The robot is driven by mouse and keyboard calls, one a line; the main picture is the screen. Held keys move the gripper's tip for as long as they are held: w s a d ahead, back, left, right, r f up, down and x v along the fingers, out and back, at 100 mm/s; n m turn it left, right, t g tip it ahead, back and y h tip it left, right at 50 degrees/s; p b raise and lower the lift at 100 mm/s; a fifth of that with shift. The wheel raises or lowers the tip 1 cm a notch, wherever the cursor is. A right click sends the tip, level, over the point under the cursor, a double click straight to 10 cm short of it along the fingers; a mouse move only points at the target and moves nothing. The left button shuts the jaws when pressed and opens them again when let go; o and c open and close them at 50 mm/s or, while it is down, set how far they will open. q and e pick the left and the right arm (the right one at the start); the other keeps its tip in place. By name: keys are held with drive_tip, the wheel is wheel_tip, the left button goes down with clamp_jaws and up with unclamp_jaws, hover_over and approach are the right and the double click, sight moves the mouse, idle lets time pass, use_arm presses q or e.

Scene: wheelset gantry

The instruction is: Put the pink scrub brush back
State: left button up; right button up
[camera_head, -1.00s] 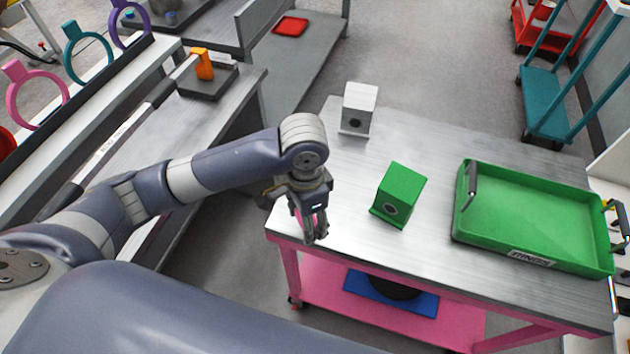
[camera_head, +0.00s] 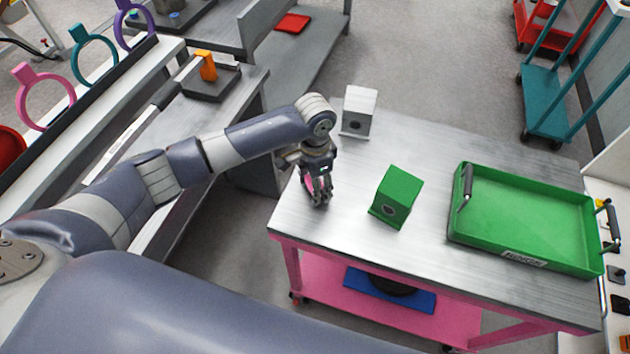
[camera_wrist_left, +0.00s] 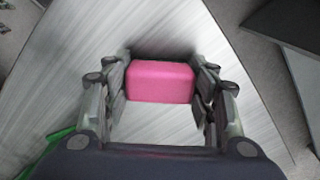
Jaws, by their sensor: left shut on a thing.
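The pink scrub brush (camera_wrist_left: 160,82) is between the two fingers of my left gripper (camera_wrist_left: 160,95) in the left wrist view, and the fingers are shut on its sides. In the head view my left gripper (camera_head: 320,198) points down over the left end of the metal-topped table (camera_head: 300,222). Only a sliver of the pink brush (camera_head: 308,184) shows there, behind the fingers. I cannot tell whether the brush touches the tabletop. My right gripper is not in view.
A green box (camera_head: 397,195) stands right of my left gripper, and a white box (camera_head: 359,110) stands behind. A green tray (camera_head: 525,263) fills the table's right side. A long bench with an orange item (camera_head: 207,66) lies to the left. Bare tabletop surrounds the green box.

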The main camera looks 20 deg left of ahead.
use_arm(q)
drive_tip(key=shift+f, duration=0.2)
drive_tip(key=o, duration=0.9)
wheel_tip(320, 180, up, 12)
drive_tip(key=shift+r+b, duration=0.15)
drive_tip(key=shift+b, duration=0.8)
